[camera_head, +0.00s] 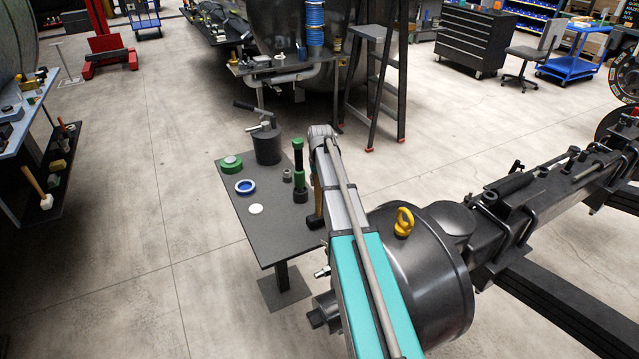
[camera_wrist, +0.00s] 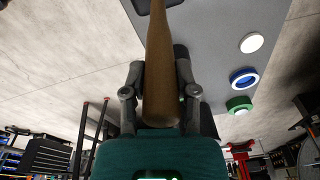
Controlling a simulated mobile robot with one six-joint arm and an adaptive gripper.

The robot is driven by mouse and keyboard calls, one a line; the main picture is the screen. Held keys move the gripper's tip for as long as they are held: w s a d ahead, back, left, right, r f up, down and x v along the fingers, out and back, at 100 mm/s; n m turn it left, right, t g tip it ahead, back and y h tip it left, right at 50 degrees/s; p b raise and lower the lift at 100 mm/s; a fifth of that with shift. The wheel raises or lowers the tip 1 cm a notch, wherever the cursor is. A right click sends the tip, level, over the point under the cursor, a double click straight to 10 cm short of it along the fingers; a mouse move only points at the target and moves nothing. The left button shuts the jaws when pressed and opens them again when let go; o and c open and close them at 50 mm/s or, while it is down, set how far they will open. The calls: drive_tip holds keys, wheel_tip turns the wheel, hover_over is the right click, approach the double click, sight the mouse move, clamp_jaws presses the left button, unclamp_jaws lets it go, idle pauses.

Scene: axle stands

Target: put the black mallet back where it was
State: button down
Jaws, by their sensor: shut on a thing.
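The black mallet has a wooden handle and a dark head. In the head view its head (camera_head: 315,221) hangs low by the right edge of the small grey table (camera_head: 262,238), handle upward and partly hidden by my arm. I cannot tell whether the head touches the table. In the wrist view the handle (camera_wrist: 162,40) runs up between the fingers, and the head (camera_wrist: 150,6) is cut off at the top edge. My gripper (camera_wrist: 161,82) is shut on the handle. In the head view my arm hides the gripper.
On the table stand a dark cylinder with a lever (camera_head: 267,146), a green-black flashlight (camera_head: 299,170), a small dark part (camera_head: 287,176), a green roll (camera_head: 231,164), a blue ring (camera_head: 245,187) and a white disc (camera_head: 256,209). A large dark axle (camera_head: 430,270) lies right of it.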

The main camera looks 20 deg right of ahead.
drive_tip(key=shift+f, duration=0.1)
drive_tip(key=shift+c, duration=1.9)
unclamp_jaws()
drive_tip(key=shift+r, duration=0.2)
wheel_tip(320, 180, up, 12)
drive_tip(key=s+p, duration=0.1)
drive_tip(key=p, duration=1.1)
drive_tip(key=shift+s, duration=0.2)
drive_tip(key=shift+f, duration=0.1)
drive_tip(key=s+a+n+g, duration=0.1)
drive_tip(key=s+a+n, duration=0.1)
drive_tip(key=s+a, duration=2)
drive_tip(key=shift+s+a+n, duration=0.2)
drive_tip(key=shift+s+n, duration=0.1)
drive_tip(key=shift+s, duration=0.95)
